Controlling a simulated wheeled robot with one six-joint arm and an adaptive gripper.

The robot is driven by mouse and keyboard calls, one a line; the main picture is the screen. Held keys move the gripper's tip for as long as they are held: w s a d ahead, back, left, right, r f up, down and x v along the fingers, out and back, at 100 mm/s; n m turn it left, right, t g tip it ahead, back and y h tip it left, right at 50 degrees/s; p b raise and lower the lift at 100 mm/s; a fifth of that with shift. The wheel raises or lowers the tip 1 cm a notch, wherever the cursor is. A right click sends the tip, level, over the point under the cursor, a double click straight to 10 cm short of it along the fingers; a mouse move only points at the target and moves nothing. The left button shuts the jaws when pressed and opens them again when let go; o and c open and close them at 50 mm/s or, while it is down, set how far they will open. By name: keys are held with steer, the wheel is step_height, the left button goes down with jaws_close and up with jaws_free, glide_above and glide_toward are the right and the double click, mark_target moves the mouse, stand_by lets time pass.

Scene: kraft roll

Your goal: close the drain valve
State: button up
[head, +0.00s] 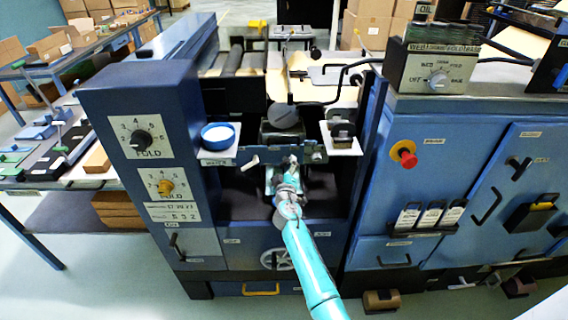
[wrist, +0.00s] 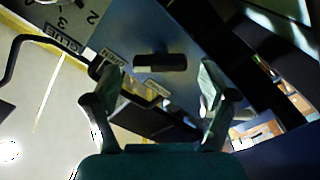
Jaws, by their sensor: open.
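My gripper (head: 291,165) is in front of the recess in the middle of the blue machine. In the wrist view my gripper (wrist: 162,85) has its two fingers spread wide with nothing between them. A short black bar handle (wrist: 165,62) with a pale left end shows on a blue panel beyond the fingertips, roughly centred between them and apart from them. It lies nearly level in that picture. In the head view my arm and gripper cover that area.
A blue cup (head: 218,135) stands on a small shelf left of my gripper, and another small shelf (head: 342,138) is at its right. A handwheel (head: 277,260) is low behind my arm. In the wrist view a bent black rod (wrist: 40,42) is at the left, near a GLUE label (wrist: 61,38).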

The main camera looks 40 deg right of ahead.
steer(key=shift+x, duration=1.15)
steer(key=c, duration=1.2)
steer(key=shift+o, duration=0.2)
